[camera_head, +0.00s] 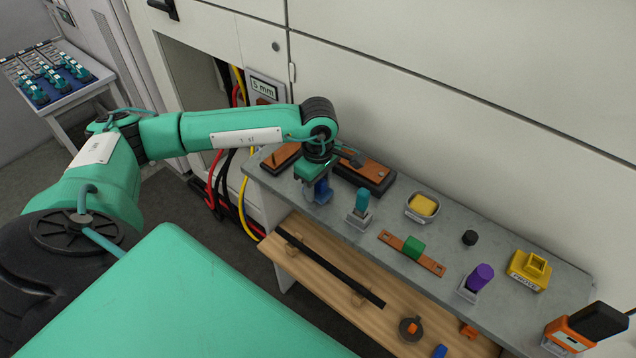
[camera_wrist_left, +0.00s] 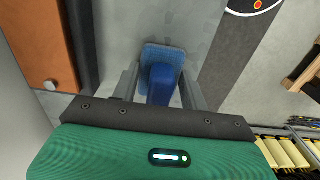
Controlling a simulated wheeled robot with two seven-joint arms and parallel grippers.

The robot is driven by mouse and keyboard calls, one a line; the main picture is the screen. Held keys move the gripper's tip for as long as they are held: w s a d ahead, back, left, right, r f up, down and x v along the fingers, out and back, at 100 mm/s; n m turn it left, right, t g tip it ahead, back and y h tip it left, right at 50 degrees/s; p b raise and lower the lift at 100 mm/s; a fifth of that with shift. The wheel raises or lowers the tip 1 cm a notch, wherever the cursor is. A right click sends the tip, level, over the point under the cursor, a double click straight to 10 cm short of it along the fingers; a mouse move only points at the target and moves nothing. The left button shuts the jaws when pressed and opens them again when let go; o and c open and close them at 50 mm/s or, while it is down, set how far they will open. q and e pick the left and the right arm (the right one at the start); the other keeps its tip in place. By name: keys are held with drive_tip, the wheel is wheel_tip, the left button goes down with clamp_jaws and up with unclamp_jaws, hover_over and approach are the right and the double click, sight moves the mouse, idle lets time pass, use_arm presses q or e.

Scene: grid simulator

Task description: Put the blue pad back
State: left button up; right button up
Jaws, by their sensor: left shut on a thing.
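The blue pad (camera_head: 322,191) is at the left part of the grey bench top (camera_head: 395,253), below my left gripper (camera_head: 318,176). In the left wrist view the pad (camera_wrist_left: 162,52) shows a flat, textured blue base and a blue block-like handle. My left gripper (camera_wrist_left: 160,88) is shut on the handle, one finger on each side. The pad is over or on the bench; I cannot tell whether it touches. My right gripper is not in view.
On the bench stand orange-and-black blocks (camera_head: 371,171), a teal-handled piece (camera_head: 362,201), a yellow sponge in a tray (camera_head: 423,205), a green block (camera_head: 413,247), a purple cylinder (camera_head: 481,277) and a yellow holder (camera_head: 529,269). A wooden shelf (camera_head: 330,274) lies lower in front.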

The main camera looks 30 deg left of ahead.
use_arm(q)
drive_tip(key=shift+f, duration=0.2)
drive_tip(key=o, duration=0.7)
drive_tip(key=shift+b, duration=0.35)
drive_tip(key=o, duration=0.5)
